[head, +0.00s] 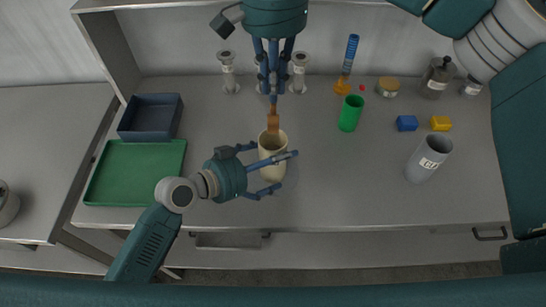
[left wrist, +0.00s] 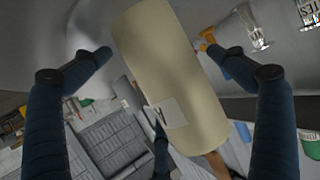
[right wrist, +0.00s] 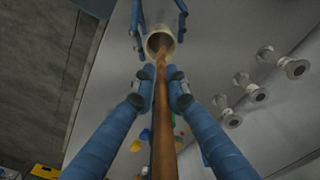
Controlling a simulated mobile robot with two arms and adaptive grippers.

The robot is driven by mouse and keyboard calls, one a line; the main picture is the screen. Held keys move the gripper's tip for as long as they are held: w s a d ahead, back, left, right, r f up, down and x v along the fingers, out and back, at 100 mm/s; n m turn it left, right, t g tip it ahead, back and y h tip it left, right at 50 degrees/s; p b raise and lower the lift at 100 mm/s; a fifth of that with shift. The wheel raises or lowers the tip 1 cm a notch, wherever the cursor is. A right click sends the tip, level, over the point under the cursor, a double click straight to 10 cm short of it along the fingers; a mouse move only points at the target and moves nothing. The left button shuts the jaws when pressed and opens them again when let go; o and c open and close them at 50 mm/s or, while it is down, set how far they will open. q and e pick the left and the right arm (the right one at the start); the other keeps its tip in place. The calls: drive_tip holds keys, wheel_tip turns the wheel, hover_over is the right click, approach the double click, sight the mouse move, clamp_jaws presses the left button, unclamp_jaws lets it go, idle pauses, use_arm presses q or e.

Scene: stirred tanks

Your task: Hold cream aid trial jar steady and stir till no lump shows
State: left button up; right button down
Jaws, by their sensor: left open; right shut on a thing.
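The cream jar (head: 272,165) stands upright on the counter, near its front edge; it also shows large in the left wrist view (left wrist: 170,75). A label is on its side. My left gripper (head: 272,172) is open, its fingers spread on both sides of the jar with gaps visible in the left wrist view. My right gripper (head: 273,95) is shut on a brown wooden stirrer (head: 273,122) above the jar. In the right wrist view the stirrer (right wrist: 162,110) runs down to the jar mouth (right wrist: 161,44), its tip inside. The contents are hardly visible.
A green cup (head: 351,113), blue block (head: 407,123), yellow block (head: 440,123) and grey labelled container (head: 428,158) stand right. Several pale spool-shaped pieces (head: 229,72) stand behind. The counter's middle right is clear.

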use_arm(q)
drive_tip(key=v, duration=1.2)
drive_tip(key=shift+a+f, duration=0.1)
